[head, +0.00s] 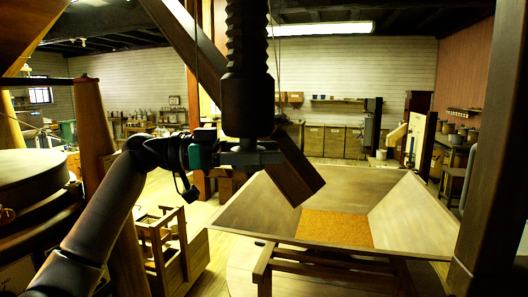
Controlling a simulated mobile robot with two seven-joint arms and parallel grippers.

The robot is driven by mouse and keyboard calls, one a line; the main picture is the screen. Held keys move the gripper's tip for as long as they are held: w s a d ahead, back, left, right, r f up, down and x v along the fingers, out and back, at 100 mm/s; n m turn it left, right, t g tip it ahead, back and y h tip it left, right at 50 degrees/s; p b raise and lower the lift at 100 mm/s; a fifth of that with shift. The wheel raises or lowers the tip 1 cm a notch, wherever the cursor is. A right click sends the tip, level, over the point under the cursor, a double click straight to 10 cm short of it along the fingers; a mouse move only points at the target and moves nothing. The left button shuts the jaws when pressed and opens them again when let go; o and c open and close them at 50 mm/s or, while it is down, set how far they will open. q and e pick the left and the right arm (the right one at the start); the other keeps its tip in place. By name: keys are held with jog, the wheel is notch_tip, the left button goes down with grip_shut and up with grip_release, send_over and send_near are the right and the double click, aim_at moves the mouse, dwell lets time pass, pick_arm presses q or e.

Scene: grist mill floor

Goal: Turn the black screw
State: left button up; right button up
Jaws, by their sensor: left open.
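The black screw (247,38) hangs upright at the top middle of the head view. Its upper part is ribbed and its lower part is a smooth, thick black cylinder. My left arm comes in from the left, and my left gripper (258,156) is at the cylinder's lower end. The gripper is open. Its fingers are dark against the black cylinder, and I cannot tell whether they touch it. My right gripper is not in view.
A slanting wooden beam (299,172) passes behind the screw and ends just right of my gripper. Below is a wide wooden hopper (412,214) with grain (335,228). A dark post (489,160) stands at right, a round millstone casing (30,180) at left.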

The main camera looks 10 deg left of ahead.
pick_arm(q)
jog(key=shift+f, duration=0.15)
jog(key=shift+a, duration=0.3)
jog(key=b+v, duration=0.2)
jog(key=v, duration=1.2)
jog(key=shift+a, duration=0.35)
